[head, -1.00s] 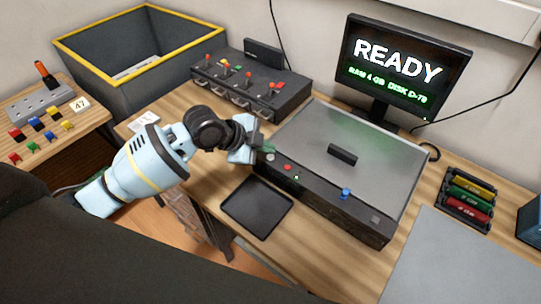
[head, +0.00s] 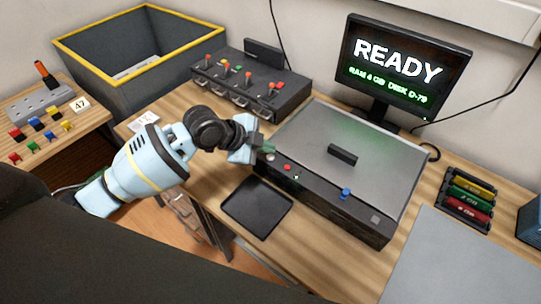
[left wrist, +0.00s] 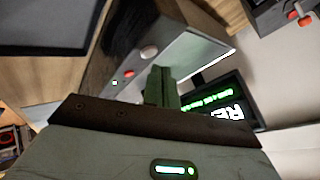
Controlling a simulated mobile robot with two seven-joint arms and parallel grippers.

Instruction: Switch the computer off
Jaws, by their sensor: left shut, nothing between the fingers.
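The computer (head: 330,160) is a flat grey case with a dark front panel, lying on the wooden desk. Its front carries a pale round button (head: 270,157), a red button (head: 287,167), a small green light (head: 296,177) and a blue knob (head: 346,193). My left gripper (head: 266,148) is shut and empty, with its fingertips at the left end of the front panel, close to the pale button. In the left wrist view the fingers (left wrist: 160,86) point toward the pale button (left wrist: 149,52); whether they touch it I cannot tell. The monitor (head: 404,66) reads READY. My right gripper is out of view.
A black tray (head: 257,207) lies in front of the computer. A drive unit with several orange-tipped levers (head: 250,88) stands behind my left gripper. A rack of coloured modules (head: 468,199) and a grey mat (head: 450,262) are at right. A yellow-rimmed bin (head: 140,60) stands at back left.

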